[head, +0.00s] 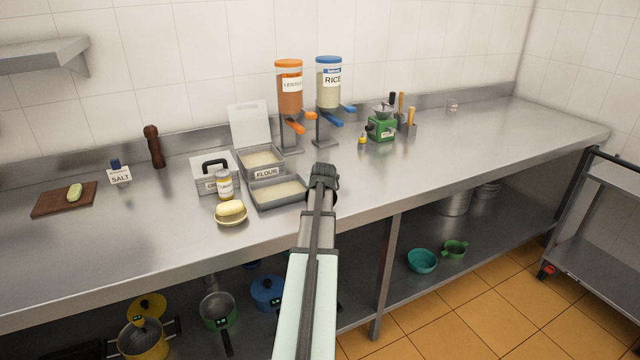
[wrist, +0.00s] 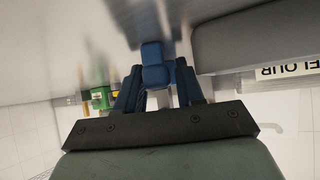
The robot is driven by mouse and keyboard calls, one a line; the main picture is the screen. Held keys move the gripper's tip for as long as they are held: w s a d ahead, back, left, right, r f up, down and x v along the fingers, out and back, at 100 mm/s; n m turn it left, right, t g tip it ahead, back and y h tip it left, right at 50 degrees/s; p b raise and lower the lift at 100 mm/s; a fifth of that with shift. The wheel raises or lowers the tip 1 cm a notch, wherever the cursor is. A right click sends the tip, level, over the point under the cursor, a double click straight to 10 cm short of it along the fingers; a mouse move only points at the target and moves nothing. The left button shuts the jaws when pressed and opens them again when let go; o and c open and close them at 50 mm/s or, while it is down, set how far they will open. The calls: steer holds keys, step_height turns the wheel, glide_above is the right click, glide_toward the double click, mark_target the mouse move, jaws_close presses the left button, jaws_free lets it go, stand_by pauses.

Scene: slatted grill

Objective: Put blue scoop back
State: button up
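In the wrist view, a blue block-like piece, apparently the blue scoop's handle (wrist: 155,62), sits between the two fingers of my gripper (wrist: 158,78). The fingers touch its sides, so the gripper looks closed on it. The rest of the scoop cannot be made out. In the head view, my gripper (head: 323,178) is above the counter's front part, just right of the flour bin (head: 268,202). The scoop is hidden behind the gripper there. The flour bin has two grey trays of pale flour, and its label also shows in the wrist view (wrist: 290,71).
Behind stand a lentils dispenser (head: 289,90) and a rice dispenser (head: 329,85) with a blue lever. A green grinder (head: 382,123) is right of them. A bowl with a yellow piece (head: 230,212) and a jar (head: 224,184) stand left of the bin.

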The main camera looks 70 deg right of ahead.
steer(key=shift+r, duration=0.2)
steer(key=v, duration=1.2)
steer(key=shift+f, duration=0.1)
